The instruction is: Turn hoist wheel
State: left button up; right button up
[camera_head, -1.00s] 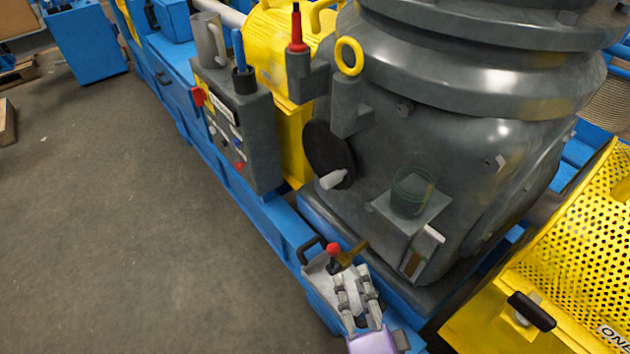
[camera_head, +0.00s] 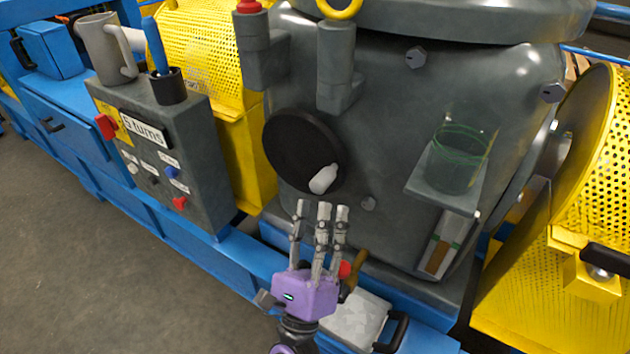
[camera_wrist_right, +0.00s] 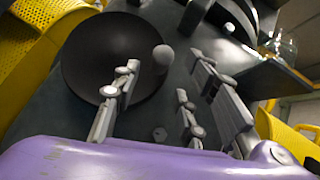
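The hoist wheel (camera_head: 296,150) is a black disc on the front of the grey machine housing, with a white handle (camera_head: 323,179) at its lower right. My right gripper (camera_head: 321,210), with a purple palm, points up just below the handle. Its three fingers are spread, open and empty. In the right wrist view, the wheel (camera_wrist_right: 105,60) lies behind the left finger. The handle's rounded end (camera_wrist_right: 163,54) shows between that finger and the others, with no clear contact. My left gripper is not in view.
A control box (camera_head: 160,150) reading "5 turns" stands left of the wheel, with a mug (camera_head: 103,50) on top. A glass (camera_head: 460,158) stands on a bracket to the right. A yellow perforated guard (camera_head: 530,280) is at far right. A grey floor lies lower left.

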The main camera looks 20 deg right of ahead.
aim_at(321, 192)
jog(key=x, duration=0.5)
jog(key=shift+d+r+p, duration=0.15)
jog(key=shift+r+p, duration=0.1)
jog(key=shift+p, duration=0.1)
jog(key=shift+w+d+r, duration=0.3)
jog(key=shift+w+r, duration=0.1)
jog(key=shift+w, duration=0.15)
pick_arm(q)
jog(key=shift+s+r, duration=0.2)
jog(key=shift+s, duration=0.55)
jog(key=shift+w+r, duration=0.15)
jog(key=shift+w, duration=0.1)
pick_arm(e)
grip_shut()
